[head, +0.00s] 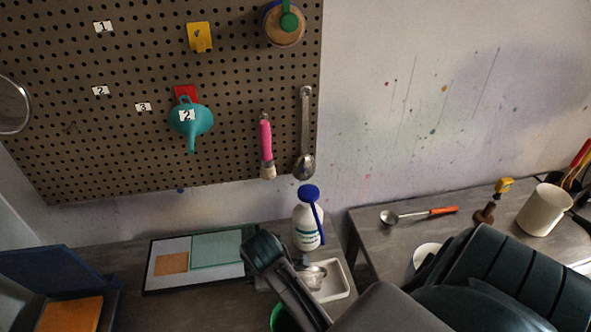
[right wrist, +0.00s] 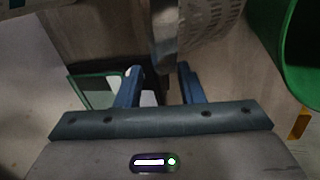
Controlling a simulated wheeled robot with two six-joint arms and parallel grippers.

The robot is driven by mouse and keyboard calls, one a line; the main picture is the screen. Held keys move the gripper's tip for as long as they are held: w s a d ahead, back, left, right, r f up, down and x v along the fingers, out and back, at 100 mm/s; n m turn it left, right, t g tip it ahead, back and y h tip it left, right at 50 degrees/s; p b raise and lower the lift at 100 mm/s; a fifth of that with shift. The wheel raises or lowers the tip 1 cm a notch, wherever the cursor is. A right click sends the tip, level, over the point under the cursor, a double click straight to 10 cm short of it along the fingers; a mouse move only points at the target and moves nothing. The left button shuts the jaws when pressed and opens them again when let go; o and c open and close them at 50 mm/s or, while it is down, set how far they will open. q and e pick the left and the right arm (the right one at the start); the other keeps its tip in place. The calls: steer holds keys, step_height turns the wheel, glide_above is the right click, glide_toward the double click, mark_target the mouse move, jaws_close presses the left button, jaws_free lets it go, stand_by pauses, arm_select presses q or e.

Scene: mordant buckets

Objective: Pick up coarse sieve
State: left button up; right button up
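In the right wrist view a pale metal piece with rows of holes (right wrist: 207,22), which looks like the coarse sieve, shows at the top centre. A narrow metal strip (right wrist: 165,40) beside it runs down toward the gap between my fingers. My right gripper (right wrist: 160,78) is open, its two blue fingers apart; I cannot tell whether the strip is between them or beyond. In the head view my right gripper (head: 262,250) is over the bench, beside a shiny metal item (head: 314,276) at a white tray, partly hidden. My left gripper is not in view.
A green bucket (right wrist: 290,45) is close on the right in the right wrist view. In the head view a white bottle (head: 307,228) stands behind the white tray (head: 335,282). A framed board (head: 165,284) lies left. A round mesh tool (head: 12,105) hangs on the pegboard (head: 130,150).

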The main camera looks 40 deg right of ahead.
steer(key=p+x, duration=0.1)
steer(key=x, duration=0.2)
steer(key=shift+s+f+p, duration=0.1)
steer(key=shift+f+p, duration=0.15)
steer(key=shift+p, duration=0.1)
steer(key=shift+f, duration=0.6)
jaws_close()
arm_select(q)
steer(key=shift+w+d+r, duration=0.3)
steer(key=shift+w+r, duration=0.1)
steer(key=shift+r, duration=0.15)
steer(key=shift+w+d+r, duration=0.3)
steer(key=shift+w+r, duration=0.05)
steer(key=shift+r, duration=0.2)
